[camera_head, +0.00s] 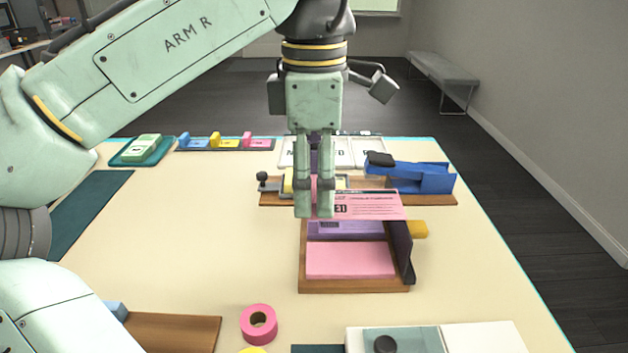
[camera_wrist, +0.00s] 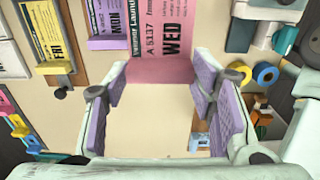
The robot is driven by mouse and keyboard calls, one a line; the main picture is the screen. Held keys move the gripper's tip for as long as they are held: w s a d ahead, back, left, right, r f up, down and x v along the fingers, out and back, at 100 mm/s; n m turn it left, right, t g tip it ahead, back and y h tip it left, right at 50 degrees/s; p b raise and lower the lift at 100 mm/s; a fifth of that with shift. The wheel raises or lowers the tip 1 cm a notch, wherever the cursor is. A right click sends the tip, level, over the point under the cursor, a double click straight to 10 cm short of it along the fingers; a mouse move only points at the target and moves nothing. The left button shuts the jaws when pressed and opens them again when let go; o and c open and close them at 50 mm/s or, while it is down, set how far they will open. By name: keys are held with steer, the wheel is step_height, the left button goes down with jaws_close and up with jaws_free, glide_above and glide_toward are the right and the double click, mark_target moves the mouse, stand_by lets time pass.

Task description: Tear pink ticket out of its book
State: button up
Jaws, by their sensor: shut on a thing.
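A printed pink ticket (camera_head: 372,207) sticks out to the right of my gripper (camera_head: 315,212) in the head view. My gripper is shut on its left end. In the wrist view the ticket (camera_wrist: 168,35) shows "WED" and a number beyond the fingers (camera_wrist: 155,85). Below it in the head view, a wooden tray (camera_head: 355,286) holds a pink pad (camera_head: 350,260) in front and a purple pad (camera_head: 345,231) behind. A dark upright plate (camera_head: 403,250) stands along the tray's right side. I cannot tell whether the ticket's far end still joins its book.
Behind the tray, a blue device (camera_head: 425,178) stands on a wooden board (camera_head: 440,198). A pink roll (camera_head: 258,324) lies near the front edge. A teal tray (camera_head: 141,150) sits at the back left.

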steer(key=c, duration=0.3)
steer(key=shift+r+p, duration=2.4)
steer(key=shift+r, duration=0.1)
steer(key=shift+f, duration=0.15)
